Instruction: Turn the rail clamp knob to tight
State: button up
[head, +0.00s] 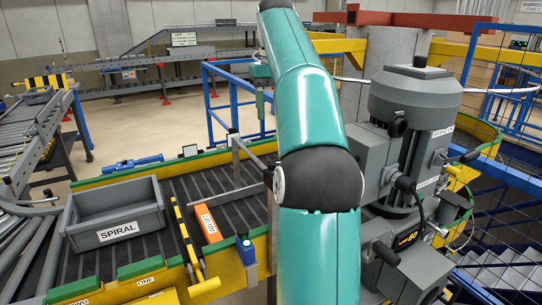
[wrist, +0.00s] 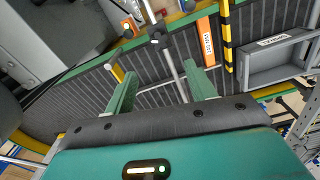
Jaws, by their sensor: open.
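In the wrist view a dark clamp with a small knob (wrist: 155,38) sits where metal rods meet at the conveyor's edge. It looks like the rail clamp; any tight mark is too small to read. My gripper (wrist: 160,70) is open, its two green fingers spread over the belt with nothing between them. The clamp is beyond the fingertips in the picture, apart from them. In the head view the guide rail (head: 232,192) crosses the belt, and its right end goes behind my arm. A green fingered part left of my arm appears to be my gripper (head: 261,105).
A grey motor (head: 412,105) stands right of my arm. Blue railings (head: 235,95) stand behind.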

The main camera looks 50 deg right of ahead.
notch_tip(320, 180, down, 14)
jog(key=shift+r, duration=0.1)
dwell(0.5)
jog(key=shift+d, duration=0.1)
jog(key=c, duration=1)
